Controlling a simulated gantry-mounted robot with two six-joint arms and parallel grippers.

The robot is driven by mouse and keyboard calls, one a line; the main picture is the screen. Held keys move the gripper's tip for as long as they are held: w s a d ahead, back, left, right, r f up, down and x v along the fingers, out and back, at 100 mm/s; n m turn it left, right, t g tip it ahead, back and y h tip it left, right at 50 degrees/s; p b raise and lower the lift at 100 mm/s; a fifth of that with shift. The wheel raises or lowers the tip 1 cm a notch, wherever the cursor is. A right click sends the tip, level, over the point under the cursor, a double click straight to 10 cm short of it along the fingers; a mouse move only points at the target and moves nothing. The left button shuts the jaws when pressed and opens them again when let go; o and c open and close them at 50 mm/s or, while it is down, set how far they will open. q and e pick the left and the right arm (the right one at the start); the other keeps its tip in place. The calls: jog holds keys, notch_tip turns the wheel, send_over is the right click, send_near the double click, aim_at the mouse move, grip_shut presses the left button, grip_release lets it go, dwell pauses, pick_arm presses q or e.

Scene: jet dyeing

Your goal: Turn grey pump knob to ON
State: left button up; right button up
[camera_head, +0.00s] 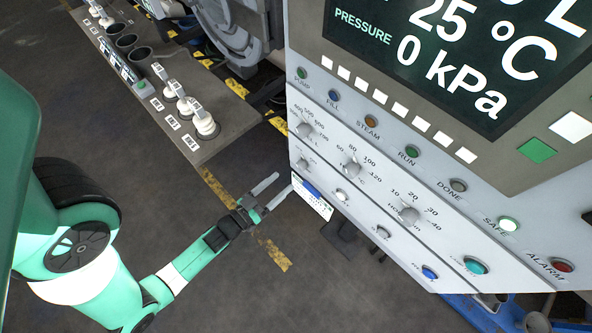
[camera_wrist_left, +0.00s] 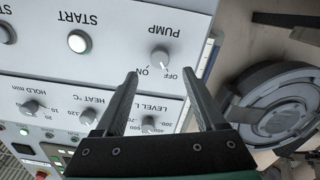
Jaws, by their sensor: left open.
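The grey pump knob (camera_wrist_left: 160,57) shows in the left wrist view, on a pale panel under an upside-down PUMP label, with OFF and ON marked beside it. Its exact pointer setting is too small to tell. It also shows as a small grey knob in the head view (camera_head: 303,162), at the panel's left edge. My left gripper (camera_head: 277,190) is open and empty, left of and below the knob in the head view. In the left wrist view, the knob lies beyond and between the open fingertips (camera_wrist_left: 161,73), apart from them. My right gripper is not in view.
The LEVEL knob (camera_wrist_left: 149,124) and HEAT knob (camera_wrist_left: 88,117) are near the pump knob. The white START button (camera_wrist_left: 79,42) sits beside it. A grey bench (camera_head: 175,100) with white-topped containers stands at the upper left. Floor between bench and panel is free.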

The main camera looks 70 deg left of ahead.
aim_at(298, 168)
pick_arm(q)
jog(key=x, duration=0.7)
jog(key=shift+w+a+b, duration=0.2)
jog(key=shift+w+b, duration=0.05)
jog(key=shift+b, duration=0.15)
grip_shut()
